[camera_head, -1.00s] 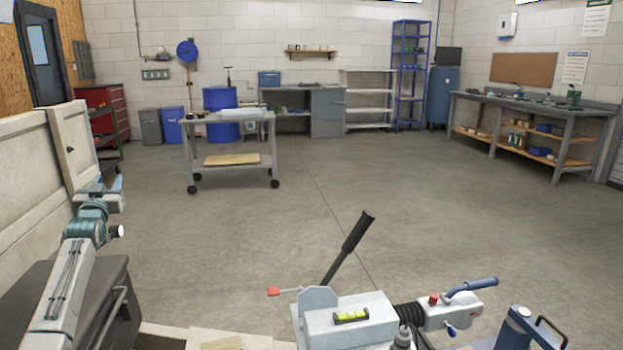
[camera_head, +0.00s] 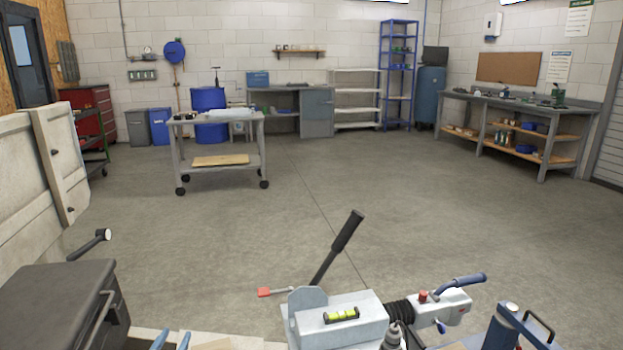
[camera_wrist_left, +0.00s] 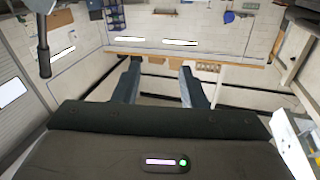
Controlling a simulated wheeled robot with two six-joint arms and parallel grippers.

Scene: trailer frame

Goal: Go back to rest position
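My left gripper (camera_head: 171,341) shows only as two blue-grey fingertips at the bottom edge of the head view, over the pale surface there. In the left wrist view its two fingers (camera_wrist_left: 161,88) stand apart with nothing between them. My right gripper is in neither view. The trailer coupling (camera_head: 345,325) lies at the bottom centre, to the right of my left fingertips, and carries a small spirit level (camera_head: 341,315). No object is held.
A dark box (camera_head: 50,290) with a handle stands at the lower left, beside a pale panel (camera_head: 40,190). A black-gripped lever (camera_head: 347,230) rises from the coupling. A blue post (camera_head: 513,325) stands at the lower right. A wheeled cart (camera_head: 215,140) is farther off; the floor between is clear.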

